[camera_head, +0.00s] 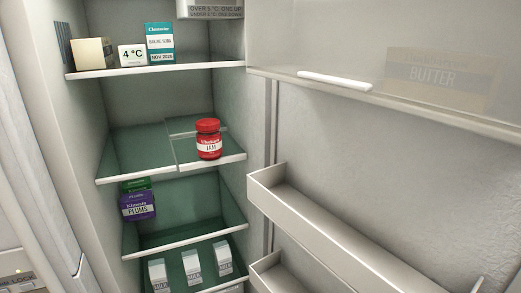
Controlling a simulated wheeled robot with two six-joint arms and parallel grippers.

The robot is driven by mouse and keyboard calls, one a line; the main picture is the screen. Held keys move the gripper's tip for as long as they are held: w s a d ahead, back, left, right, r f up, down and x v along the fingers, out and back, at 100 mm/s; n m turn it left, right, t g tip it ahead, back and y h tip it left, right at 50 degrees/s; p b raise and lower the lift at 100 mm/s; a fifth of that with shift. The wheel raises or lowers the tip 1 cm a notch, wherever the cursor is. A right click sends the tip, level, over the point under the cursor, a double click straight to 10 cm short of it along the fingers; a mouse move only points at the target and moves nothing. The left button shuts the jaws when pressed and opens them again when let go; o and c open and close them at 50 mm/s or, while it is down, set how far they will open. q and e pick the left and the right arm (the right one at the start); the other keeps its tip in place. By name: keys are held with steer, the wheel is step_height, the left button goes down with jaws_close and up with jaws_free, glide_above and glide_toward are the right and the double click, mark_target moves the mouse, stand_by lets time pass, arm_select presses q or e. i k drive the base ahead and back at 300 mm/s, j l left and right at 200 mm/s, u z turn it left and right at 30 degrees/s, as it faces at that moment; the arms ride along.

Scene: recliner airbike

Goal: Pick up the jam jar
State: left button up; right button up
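The jam jar (208,140) is red with a red lid and a white label reading JAM. It stands upright on the middle glass shelf (140,150) of the open fridge, towards the shelf's right side and near its front edge. Nothing stands in front of it. Neither of my grippers shows in the head view.
The upper shelf holds a cream box (92,53), a 4 °C card (131,54) and a baking soda box (160,43). The open door at right has a bin (320,225) and a butter compartment (435,78).

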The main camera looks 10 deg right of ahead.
mark_target(209, 144)
steer(key=k+l+z, duration=0.45)
steer(key=l, duration=0.25)
steer(key=k+l+z, duration=0.2)
steer(key=l, duration=0.2)
